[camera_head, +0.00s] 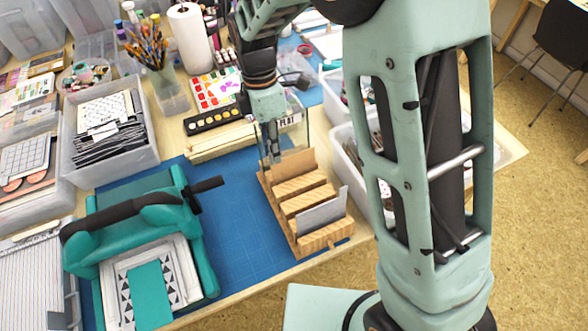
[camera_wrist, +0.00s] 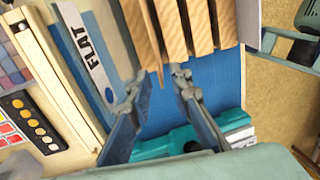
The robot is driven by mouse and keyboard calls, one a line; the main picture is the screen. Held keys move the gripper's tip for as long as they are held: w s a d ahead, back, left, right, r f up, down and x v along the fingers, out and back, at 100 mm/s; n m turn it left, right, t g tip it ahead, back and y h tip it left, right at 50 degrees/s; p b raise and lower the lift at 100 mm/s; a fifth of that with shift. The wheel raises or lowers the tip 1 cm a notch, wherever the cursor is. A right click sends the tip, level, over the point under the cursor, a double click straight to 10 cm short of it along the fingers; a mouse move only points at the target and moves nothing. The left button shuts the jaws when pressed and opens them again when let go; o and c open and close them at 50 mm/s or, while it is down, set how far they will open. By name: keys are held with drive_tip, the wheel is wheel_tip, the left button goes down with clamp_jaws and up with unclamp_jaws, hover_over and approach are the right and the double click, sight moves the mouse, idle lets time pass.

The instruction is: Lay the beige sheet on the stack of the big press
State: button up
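The beige sheet (camera_head: 296,163) stands upright in the rear slot of the wooden rack (camera_head: 308,202). My gripper (camera_head: 272,156) points down at the left end of this sheet. In the wrist view my gripper (camera_wrist: 159,88) is open, its fingers apart on either side of a thin tan edge at the rack's end. I cannot tell whether a finger touches it. The big teal press (camera_head: 205,258) stands at the left of the blue mat. Its stack shows a patterned plate (camera_head: 121,283) with a teal sheet (camera_head: 148,293) on top. The press's black handle (camera_head: 130,213) crosses behind the stack.
A grey sheet (camera_head: 322,212) stands in the rack's front slot. A clear panel labelled FLAT (camera_wrist: 90,50) is close beside my gripper. A paint palette (camera_head: 214,121) and a clear bin (camera_head: 143,160) lie behind. The blue mat (camera_head: 235,220) is clear between press and rack.

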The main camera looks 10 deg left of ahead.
clamp_jaws()
wheel_tip(320, 180, up, 8)
drive_tip(key=w+p, duration=0.1)
drive_tip(key=p, duration=0.4)
drive_tip(key=shift+a+f+p, duration=0.25)
drive_tip(key=shift+a+p, duration=0.05)
drive_tip(key=shift+p, duration=0.1)
